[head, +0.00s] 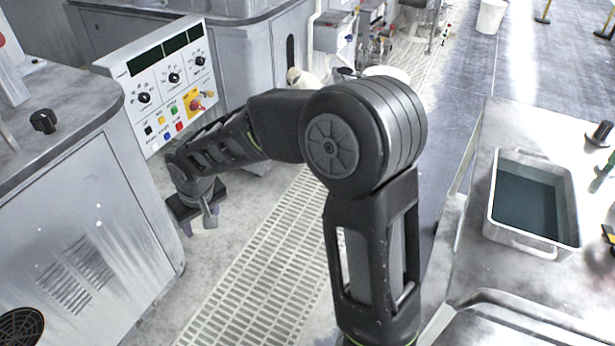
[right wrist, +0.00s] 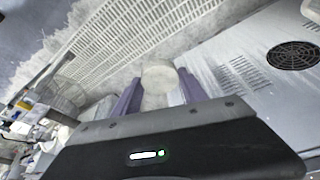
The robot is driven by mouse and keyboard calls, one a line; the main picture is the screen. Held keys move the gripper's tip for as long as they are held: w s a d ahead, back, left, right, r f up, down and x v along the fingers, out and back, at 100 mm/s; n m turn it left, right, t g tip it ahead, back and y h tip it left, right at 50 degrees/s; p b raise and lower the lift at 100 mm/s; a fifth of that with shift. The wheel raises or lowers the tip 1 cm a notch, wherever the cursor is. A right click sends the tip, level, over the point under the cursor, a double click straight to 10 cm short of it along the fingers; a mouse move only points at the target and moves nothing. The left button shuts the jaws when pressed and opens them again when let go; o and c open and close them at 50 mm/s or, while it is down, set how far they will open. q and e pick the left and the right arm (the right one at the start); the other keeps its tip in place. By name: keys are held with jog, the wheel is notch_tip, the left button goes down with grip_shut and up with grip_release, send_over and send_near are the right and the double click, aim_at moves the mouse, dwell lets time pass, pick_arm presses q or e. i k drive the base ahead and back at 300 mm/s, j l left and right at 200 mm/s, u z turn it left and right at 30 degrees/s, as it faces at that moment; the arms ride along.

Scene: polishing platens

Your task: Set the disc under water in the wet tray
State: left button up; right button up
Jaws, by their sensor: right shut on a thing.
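The wet tray (head: 553,251) is a grey metal basin with dark water in it, on the bench at the right of the head view. No disc shows in the water. My right gripper (head: 203,222) hangs low at the left of the head view, over the floor beside the grey machine and far from the tray. In the right wrist view its purple fingers are shut on a pale round piece, which looks like the disc (right wrist: 158,76). The fingers hide part of it. My left gripper is not in view.
A control panel (head: 170,85) with knobs and coloured buttons stands behind my right gripper. A grey machine cabinet (head: 85,220) is at the left. A floor grating (head: 265,270) runs between it and the bench (head: 470,265). Small items stand right of the tray.

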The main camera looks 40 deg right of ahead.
aim_at(524, 223)
jog(key=j+z, duration=0.1)
jog(key=z, duration=0.3)
jog(key=j+z, duration=0.15)
jog(key=z, duration=0.2)
jog(key=k+z, duration=0.1)
jog(key=z, duration=0.3)
jog(key=j+z, duration=0.15)
jog(key=z, duration=0.2)
jog(key=k, duration=0.05)
